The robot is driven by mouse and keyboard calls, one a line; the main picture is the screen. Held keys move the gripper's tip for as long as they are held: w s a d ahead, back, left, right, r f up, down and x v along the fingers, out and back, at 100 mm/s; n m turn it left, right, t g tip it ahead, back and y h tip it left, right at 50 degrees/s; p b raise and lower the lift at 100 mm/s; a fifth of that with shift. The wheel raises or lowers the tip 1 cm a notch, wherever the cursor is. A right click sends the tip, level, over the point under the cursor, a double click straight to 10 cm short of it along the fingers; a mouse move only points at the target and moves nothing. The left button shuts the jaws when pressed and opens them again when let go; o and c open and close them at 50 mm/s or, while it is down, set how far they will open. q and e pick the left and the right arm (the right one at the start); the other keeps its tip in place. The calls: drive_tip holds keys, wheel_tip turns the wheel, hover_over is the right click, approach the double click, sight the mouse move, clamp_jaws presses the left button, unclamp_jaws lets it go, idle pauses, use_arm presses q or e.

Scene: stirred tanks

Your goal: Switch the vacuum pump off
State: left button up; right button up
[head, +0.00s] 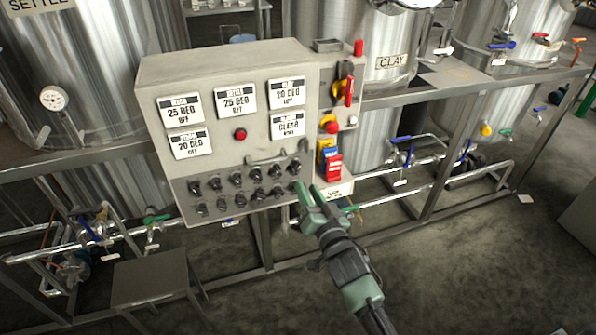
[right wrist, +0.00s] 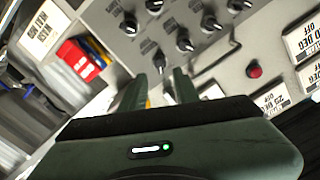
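A grey control panel (head: 218,130) carries rows of black rotary knobs (head: 237,181) along its lower part. The knobs also show close up in the right wrist view (right wrist: 184,43), with labels too small to read. I cannot tell which control belongs to the vacuum pump, and no pump is clearly identifiable. My right gripper (head: 315,194) is in front of the panel's lower right corner, beside the right end of the knob rows. Its green fingers (right wrist: 158,92) are apart with nothing seen between them. It appears clear of the knobs. My left gripper is not in view.
Display plates (head: 237,102) and a red button (head: 240,134) sit above the knobs. Right of them are a red and yellow switch (head: 347,90), a red knob (head: 332,127) and red tags (head: 334,167). Steel tanks (head: 384,60) and pipes stand behind. A small metal stand (head: 150,277) is lower left.

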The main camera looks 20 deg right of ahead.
sight(298, 169)
drive_tip(key=w, duration=0.3)
drive_tip(key=shift+w+d+r+p, duration=0.2)
drive_tip(key=shift+w+r+p, duration=0.1)
drive_tip(key=shift+w+r, duration=0.1)
drive_tip(key=w, duration=0.3)
drive_tip(key=shift+w+a+f, duration=0.1)
drive_tip(key=shift+w, duration=0.55)
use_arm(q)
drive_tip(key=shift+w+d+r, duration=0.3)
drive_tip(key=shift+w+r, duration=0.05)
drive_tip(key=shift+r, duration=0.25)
use_arm(e)
clamp_jaws()
